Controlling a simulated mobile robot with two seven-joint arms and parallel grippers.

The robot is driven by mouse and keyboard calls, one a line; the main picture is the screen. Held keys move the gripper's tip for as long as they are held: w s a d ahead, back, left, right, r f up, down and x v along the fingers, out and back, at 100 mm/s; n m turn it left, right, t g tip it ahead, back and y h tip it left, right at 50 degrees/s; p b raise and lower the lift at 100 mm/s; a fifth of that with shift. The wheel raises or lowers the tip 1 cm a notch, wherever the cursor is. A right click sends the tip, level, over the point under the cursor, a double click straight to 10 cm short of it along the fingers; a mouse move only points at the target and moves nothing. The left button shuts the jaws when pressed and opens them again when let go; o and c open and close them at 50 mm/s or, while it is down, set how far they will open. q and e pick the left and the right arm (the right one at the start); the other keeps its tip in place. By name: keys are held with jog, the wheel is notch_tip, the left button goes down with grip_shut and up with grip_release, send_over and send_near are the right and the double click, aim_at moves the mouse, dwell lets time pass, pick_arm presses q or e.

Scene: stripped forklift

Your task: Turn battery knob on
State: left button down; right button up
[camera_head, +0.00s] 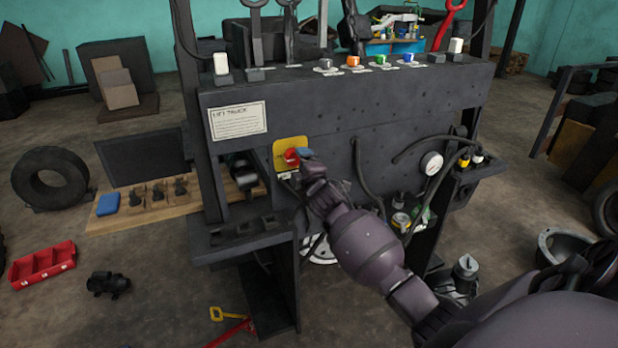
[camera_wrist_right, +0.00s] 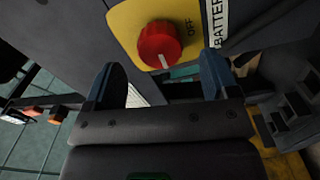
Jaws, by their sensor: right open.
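The red battery knob (camera_head: 292,156) sits on a yellow plate (camera_head: 281,148) on the front of the dark forklift panel. In the right wrist view the round red knob (camera_wrist_right: 159,44) has a white pointer mark, with "OFF" printed to its right on the yellow plate (camera_wrist_right: 125,18) and a "BATTERY" label beside it. The mark points down, away from "OFF". My right gripper (camera_head: 302,155) is at the knob in the head view. In the wrist view its two blue-tipped fingers (camera_wrist_right: 163,88) are apart, with nothing between them, and the knob lies just beyond the fingertips. My left gripper is not in view.
A row of coloured switches (camera_head: 352,62) and levers tops the panel. A gauge (camera_head: 431,163) and hoses hang to the right of my arm. A wooden board (camera_head: 150,208) with dark parts is at left.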

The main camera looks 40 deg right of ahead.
jog(key=v, duration=0.6)
jog(key=shift+s, duration=0.25)
dwell(0.3)
jog(key=s+a+f+m+g+y, duration=0.2)
jog(key=s+a+f+m+y, duration=0.2)
jog(key=s+a+f+m, duration=0.65)
jog(key=s+a+f+m+g, duration=0.1)
jog(key=s+f, duration=0.5)
jog(key=s, duration=0.3)
jog(key=s+a+f+m+g, duration=0.1)
jog(key=s+a+f+g, duration=0.1)
jog(key=s+f, duration=0.4)
jog(key=s, duration=0.3)
jog(key=shift+a+f+g, duration=0.25)
jog(key=shift+f+g, duration=0.05)
jog(key=shift+f, duration=0.05)
